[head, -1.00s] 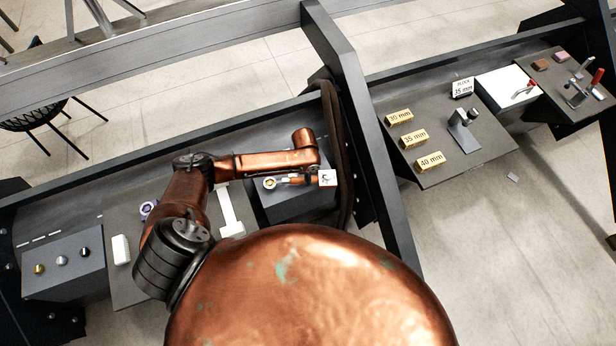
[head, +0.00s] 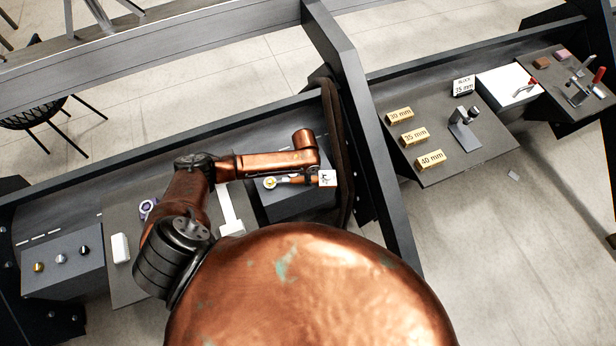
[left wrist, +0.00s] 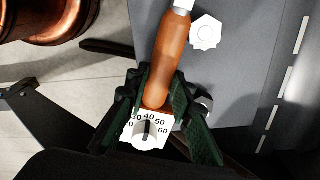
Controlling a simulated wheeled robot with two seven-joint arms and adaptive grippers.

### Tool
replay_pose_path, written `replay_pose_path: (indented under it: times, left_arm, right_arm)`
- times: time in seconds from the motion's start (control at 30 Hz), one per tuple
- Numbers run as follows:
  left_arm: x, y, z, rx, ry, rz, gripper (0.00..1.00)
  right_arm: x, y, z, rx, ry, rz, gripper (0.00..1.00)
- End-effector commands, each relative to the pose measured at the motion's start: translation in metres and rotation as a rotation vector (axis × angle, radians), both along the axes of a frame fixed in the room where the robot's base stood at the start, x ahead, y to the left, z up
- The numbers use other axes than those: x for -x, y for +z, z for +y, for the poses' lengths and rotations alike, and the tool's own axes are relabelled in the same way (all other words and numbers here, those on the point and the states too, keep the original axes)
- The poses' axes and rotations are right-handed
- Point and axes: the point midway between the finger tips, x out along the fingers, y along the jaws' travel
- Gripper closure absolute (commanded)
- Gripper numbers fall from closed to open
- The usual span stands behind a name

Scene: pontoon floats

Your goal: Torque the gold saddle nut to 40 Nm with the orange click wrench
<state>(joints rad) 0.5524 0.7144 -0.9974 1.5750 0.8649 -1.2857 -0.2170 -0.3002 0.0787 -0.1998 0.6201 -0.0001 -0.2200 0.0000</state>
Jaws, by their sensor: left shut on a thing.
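The orange click wrench (head: 296,180) lies low over the dark block in the head view, its ring end (head: 270,183) to the left and its white dial (head: 327,178) to the right. The ring shows a gold rim around a pale centre; I cannot tell whether a nut sits inside. My left gripper (left wrist: 160,98) is shut on the orange handle (left wrist: 170,50). In the left wrist view the dial (left wrist: 148,130) has its pointer near 40; the wrench head is out of that view. A gold knob-like piece (head: 38,267) stands on the grey box. My right gripper is not in view.
A silver and a black piece stand on the grey box (head: 60,280) beside the gold one. A pale hexagonal piece (left wrist: 206,32) lies close to the handle. A dark beam (head: 365,150) separates this bench from the right one, which holds gold marked blocks (head: 414,136).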

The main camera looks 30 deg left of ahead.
Motion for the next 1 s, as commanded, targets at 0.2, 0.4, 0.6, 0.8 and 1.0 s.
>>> replay_pose_path:
  times: [0.2, 0.4, 0.6, 0.8, 1.0]
  left_arm:
    - [0.004, 0.002, -0.003, 0.001, -0.035, -0.003, 1.00]
    - [0.009, 0.002, -0.005, 0.001, -0.070, -0.003, 1.00]
    - [0.010, 0.001, -0.006, 0.001, -0.081, -0.003, 1.00]
    - [0.010, 0.001, -0.006, 0.002, -0.081, -0.002, 1.00]
    - [0.013, 0.002, -0.007, 0.000, -0.096, -0.002, 1.00]
  right_arm:
    - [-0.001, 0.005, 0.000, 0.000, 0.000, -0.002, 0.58]
    - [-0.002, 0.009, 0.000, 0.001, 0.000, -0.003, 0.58]
    - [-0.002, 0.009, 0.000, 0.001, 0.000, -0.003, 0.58]
    - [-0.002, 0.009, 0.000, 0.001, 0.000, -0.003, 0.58]
    - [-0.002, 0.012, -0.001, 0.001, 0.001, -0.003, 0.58]
